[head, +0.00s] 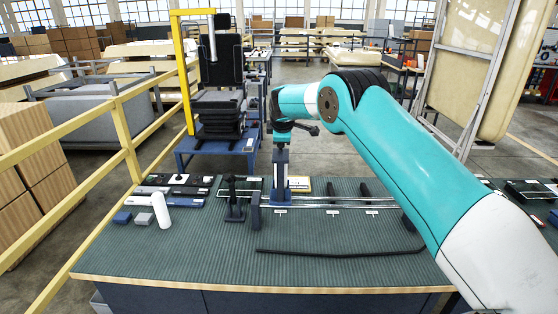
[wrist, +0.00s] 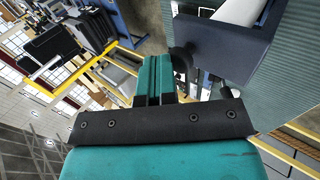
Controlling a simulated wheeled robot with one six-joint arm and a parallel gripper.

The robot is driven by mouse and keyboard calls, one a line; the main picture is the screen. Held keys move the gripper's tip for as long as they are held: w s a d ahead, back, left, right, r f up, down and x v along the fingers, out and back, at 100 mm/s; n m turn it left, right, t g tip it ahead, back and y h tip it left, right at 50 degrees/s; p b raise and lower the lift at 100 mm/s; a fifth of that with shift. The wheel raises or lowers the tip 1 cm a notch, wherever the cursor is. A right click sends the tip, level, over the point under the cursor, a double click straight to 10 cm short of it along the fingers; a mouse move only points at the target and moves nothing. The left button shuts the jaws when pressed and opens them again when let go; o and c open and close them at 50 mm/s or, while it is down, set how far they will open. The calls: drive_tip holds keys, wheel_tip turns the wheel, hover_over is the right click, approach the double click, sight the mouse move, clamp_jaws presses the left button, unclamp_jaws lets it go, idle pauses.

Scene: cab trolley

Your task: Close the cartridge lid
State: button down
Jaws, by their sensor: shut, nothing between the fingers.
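My gripper (wrist: 154,62) is shut and empty, with its teal fingers side by side in the wrist view. In the head view the end of my arm is above a dark blue upright post (head: 282,172) on the bench; the fingertips are hard to make out there. In the wrist view a dark blue box-like housing (wrist: 222,48) is to the right of the fingers, with a pale rounded part (wrist: 236,12) in its opening. It appears apart from the fingers. I cannot tell which part is the cartridge lid.
The bench (head: 190,255) has a ribbed green top with free room at its front left. A black bent rod (head: 340,252) lies near the front. A white cylinder (head: 160,211) stands at the left, and a black lever (head: 233,190) stands left of the post. Yellow railing (head: 130,150) runs along the left.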

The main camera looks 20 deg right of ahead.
wheel_tip(320, 180, up, 14)
drive_tip(key=shift+s, duration=0.45)
